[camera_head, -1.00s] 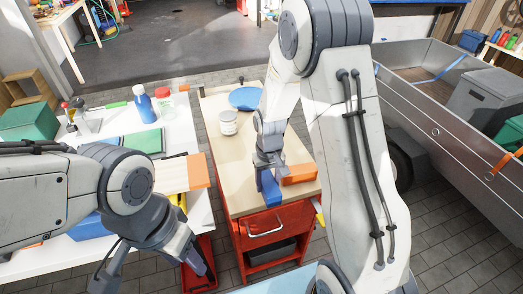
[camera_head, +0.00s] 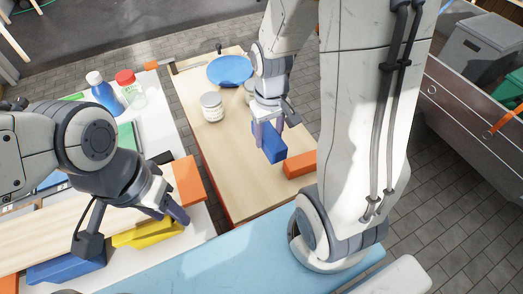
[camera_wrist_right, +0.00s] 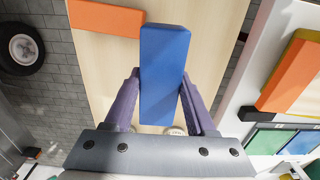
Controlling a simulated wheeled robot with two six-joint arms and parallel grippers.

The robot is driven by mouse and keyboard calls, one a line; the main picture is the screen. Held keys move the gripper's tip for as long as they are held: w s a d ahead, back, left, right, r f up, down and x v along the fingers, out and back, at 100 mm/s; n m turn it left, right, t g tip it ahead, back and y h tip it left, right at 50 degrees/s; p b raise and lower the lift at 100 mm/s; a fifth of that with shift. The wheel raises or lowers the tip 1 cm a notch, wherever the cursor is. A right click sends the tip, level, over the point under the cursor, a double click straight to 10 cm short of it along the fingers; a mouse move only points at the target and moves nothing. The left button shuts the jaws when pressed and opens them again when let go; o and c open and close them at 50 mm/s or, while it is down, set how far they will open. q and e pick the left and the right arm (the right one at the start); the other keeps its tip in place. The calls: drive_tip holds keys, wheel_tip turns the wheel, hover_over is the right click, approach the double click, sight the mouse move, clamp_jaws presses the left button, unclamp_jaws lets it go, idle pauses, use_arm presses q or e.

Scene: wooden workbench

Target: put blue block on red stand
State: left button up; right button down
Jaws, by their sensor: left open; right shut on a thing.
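My right gripper (camera_head: 267,132) is shut on a blue block (camera_head: 270,147), over the wooden-topped bench. In the right wrist view the blue block (camera_wrist_right: 165,70) sits between the two fingers (camera_wrist_right: 160,100), its far end reaching past them. An orange-red block (camera_head: 300,164) lies on the bench just right of it and also shows in the wrist view (camera_wrist_right: 105,18). I cannot tell whether this is the red stand. The held block's height above the bench is hard to judge. My left gripper (camera_head: 132,228) is open, over the left table's front.
A white jar (camera_head: 212,107) and a blue disc (camera_head: 230,71) are on the bench (camera_head: 225,165). On the left table are another blue block (camera_head: 65,268), a yellow block (camera_head: 150,233) and an orange block (camera_head: 188,180). A metal-sided trailer (camera_head: 460,110) stands at right.

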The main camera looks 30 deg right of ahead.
drive_tip(key=shift+s+a, duration=0.2)
drive_tip(key=w+a+f, duration=0.2)
drive_tip(key=a, duration=0.1)
drive_tip(key=w+a+f, duration=0.1)
drive_tip(key=a+f, duration=0.1)
drive_tip(key=a, duration=0.1)
drive_tip(key=w+a+f, duration=0.2)
drive_tip(key=a+f, duration=0.1)
drive_tip(key=shift+w+a, duration=0.15)
drive_tip(key=shift+w, duration=0.2)
drive_tip(key=shift+f, duration=1.85)
drive_tip(key=shift+f, duration=0.15)
drive_tip(key=shift+c, duration=1.1)
unclamp_jaws()
